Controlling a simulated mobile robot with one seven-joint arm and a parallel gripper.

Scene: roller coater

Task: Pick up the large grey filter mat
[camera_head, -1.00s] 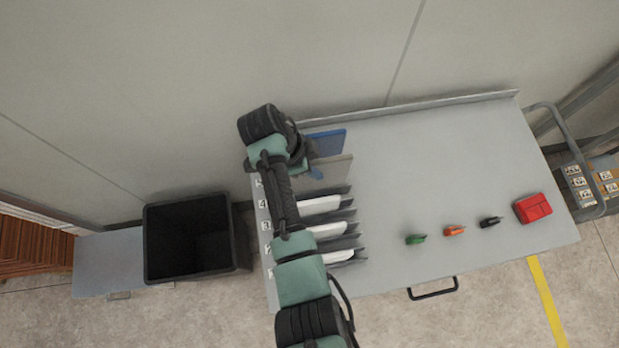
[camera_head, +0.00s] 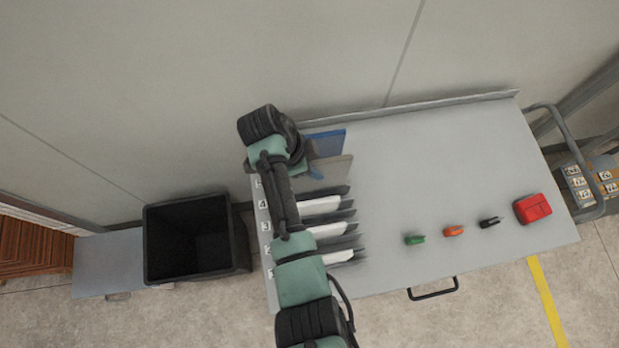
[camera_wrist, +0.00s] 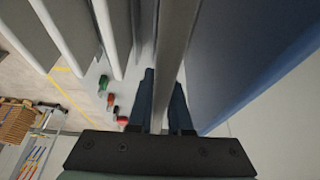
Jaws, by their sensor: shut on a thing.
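The large grey filter mat (camera_head: 334,169) stands on edge in the rack at the left end of the table, just in front of a blue mat (camera_head: 328,141). My arm covers its left part in the head view. In the wrist view the grey mat (camera_wrist: 176,50) runs edge-on between the two dark blue fingers of my gripper (camera_wrist: 163,100), which is shut on it. The blue mat (camera_wrist: 235,60) is close on the right, apart from the fingers. Whether the grey mat is clear of its slot cannot be told.
Several white mats (camera_head: 320,206) stand between grey dividers in the numbered slots nearer the front. Green, orange and black small items (camera_head: 453,231) and a red box (camera_head: 533,208) lie at the table's right. A black bin (camera_head: 190,240) stands left. The middle of the table (camera_head: 420,170) is clear.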

